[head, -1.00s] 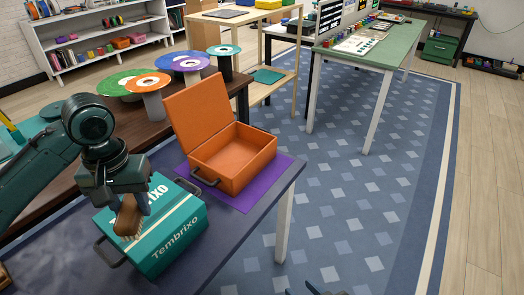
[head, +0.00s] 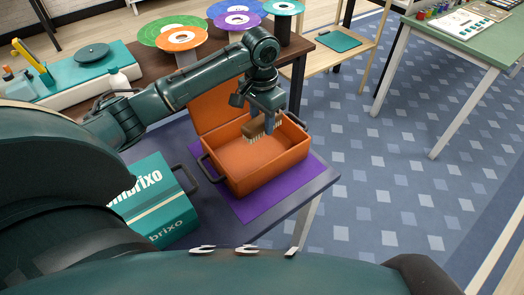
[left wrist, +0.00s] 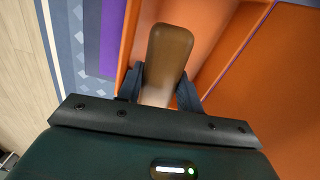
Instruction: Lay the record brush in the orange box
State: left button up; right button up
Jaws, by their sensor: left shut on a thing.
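The orange box (head: 240,180) stands open on a purple mat (head: 306,180), its lid raised at the back. My left gripper (head: 268,118) is over the right part of the box, shut on the record brush (head: 255,128). The brush has a brown wooden back and pale bristles that point down. It is at about rim height; I cannot tell whether it touches the box. In the left wrist view the brush (left wrist: 168,55) sits between both fingers, with orange box walls (left wrist: 275,80) around it. My right gripper is not in view.
A teal box (head: 160,215) marked with white letters stands left of the orange box on the dark table (head: 285,205). Behind is a brown table with coloured discs (head: 180,38) on stands and a white-and-teal device (head: 70,80).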

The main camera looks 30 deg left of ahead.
pick_arm(q)
notch_tip(320, 180, down, 2)
jog(key=a+m, duration=0.1)
jog(key=a, duration=0.2)
send_over(255, 155)
notch_tip(255, 155, down, 6)
jog(key=shift+r+b, duration=0.1)
jog(key=shift+b, duration=0.2)
jog(key=shift+w+f, duration=0.1)
jog(key=shift+f, duration=2.05)
jog(key=shift+f, duration=0.1)
jog(key=o, duration=1)
notch_tip(255, 155, up, 12)
jog(key=p, duration=0.1)
